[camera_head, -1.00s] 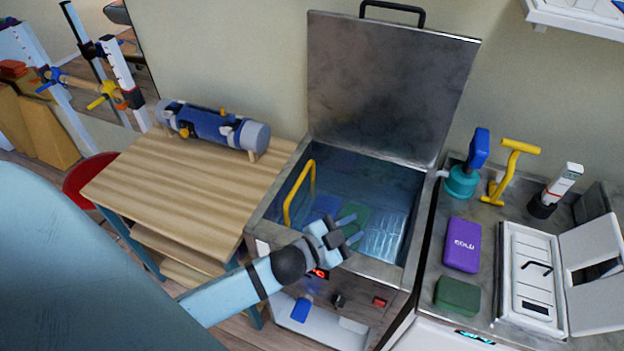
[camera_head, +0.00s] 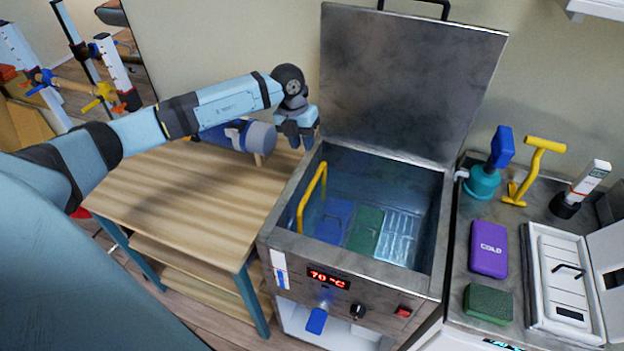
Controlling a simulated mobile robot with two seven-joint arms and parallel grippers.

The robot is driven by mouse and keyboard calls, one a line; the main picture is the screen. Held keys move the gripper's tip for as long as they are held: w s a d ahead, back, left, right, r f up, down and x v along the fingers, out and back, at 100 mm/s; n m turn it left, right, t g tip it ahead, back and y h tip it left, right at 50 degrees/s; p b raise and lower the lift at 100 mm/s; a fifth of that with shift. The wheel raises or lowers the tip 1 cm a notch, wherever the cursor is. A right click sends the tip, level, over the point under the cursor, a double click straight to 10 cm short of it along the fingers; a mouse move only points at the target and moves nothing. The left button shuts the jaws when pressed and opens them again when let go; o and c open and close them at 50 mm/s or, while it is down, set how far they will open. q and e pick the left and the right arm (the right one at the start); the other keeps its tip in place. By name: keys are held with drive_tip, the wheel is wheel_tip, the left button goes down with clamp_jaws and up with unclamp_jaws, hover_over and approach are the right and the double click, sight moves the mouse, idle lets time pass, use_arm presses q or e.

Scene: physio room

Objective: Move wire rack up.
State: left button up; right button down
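The steel tank (camera_head: 275,238) stands open with its lid raised at the back. Inside it, pale wire-like lines show at the right, probably part of the wire rack (camera_head: 400,236). A yellow handle (camera_head: 312,198) stands up along the tank's left side; I cannot tell whether it joins the rack. A blue pack (camera_head: 333,222) and a green pack (camera_head: 364,230) lie low in the tank. My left gripper (camera_head: 299,146) is open and empty, pointing down just beyond the tank's back left corner, apart from the handle. My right gripper is not in view.
A wooden table (camera_head: 190,195) stands left of the tank, with a blue roller device (camera_head: 250,137) at its back, partly behind my arm. The raised lid (camera_head: 405,80) blocks the back. Right, a counter holds a purple cold pack (camera_head: 489,248) and a green block (camera_head: 488,303).

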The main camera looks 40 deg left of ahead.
use_arm(q)
drive_tip(key=d+f, duration=0.1)
drive_tip(key=f, duration=0.3)
drive_tip(key=f+p, duration=0.1)
drive_tip(key=f, duration=0.3)
drive_tip(key=d+f, duration=0.1)
drive_tip(key=f, duration=0.4)
drive_tip(key=shift+w+d, duration=0.3)
clamp_jaws()
